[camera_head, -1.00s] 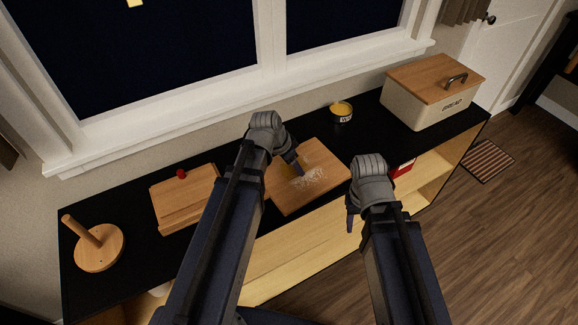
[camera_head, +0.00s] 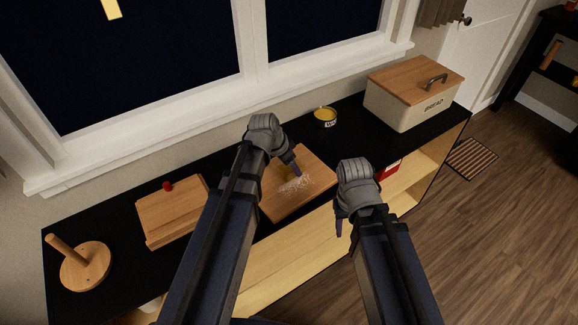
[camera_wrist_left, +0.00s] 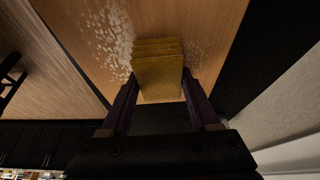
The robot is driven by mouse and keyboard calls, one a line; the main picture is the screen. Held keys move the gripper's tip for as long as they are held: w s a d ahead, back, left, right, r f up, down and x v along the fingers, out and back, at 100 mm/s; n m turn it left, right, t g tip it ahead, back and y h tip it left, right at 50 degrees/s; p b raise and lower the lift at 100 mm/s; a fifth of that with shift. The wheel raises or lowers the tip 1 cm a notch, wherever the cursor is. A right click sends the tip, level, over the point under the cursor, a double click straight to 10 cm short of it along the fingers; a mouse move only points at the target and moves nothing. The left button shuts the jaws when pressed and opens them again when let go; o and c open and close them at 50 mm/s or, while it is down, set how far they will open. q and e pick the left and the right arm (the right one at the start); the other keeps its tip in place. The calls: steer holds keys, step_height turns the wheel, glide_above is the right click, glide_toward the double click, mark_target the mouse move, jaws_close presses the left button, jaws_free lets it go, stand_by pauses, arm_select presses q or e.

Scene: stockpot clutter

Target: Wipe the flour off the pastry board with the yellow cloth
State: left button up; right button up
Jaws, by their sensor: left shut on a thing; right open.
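The wooden pastry board (camera_head: 316,166) lies on the black counter, with white flour (camera_head: 296,185) in a patch near its middle. My left gripper (camera_head: 296,170) is over the board, beside the flour. In the left wrist view it is shut on the folded yellow cloth (camera_wrist_left: 158,75), which is at the board's surface; whether it presses on it I cannot tell. Flour (camera_wrist_left: 112,35) shows on both sides of the cloth there. In the head view the cloth is mostly hidden by my left gripper and arm. My right gripper (camera_head: 340,226) is open and empty, in front of the counter's edge.
A wooden stand (camera_head: 172,212) with a red knob behind it and a round wooden holder with a peg (camera_head: 85,265) are at left. A small tin (camera_head: 325,118) stands behind the board, a bread box (camera_head: 415,98) at the right. A red box (camera_head: 388,169) is near the front edge.

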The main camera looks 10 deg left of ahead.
mark_target(286, 174)
arm_select(q)
steer(key=shift+w+d, duration=1)
steer(key=shift+w, duration=0.05)
steer(key=shift+s, duration=0.1)
steer(key=shift+s+d, duration=0.5)
steer(key=shift+d, duration=0.25)
steer(key=shift+a, duration=0.1)
steer(key=shift+s+a+f, duration=0.1)
steer(key=shift+s+a, duration=0.85)
steer(key=shift+s, duration=0.25)
steer(key=shift+s+a, duration=1)
steer(key=shift+s, duration=0.15)
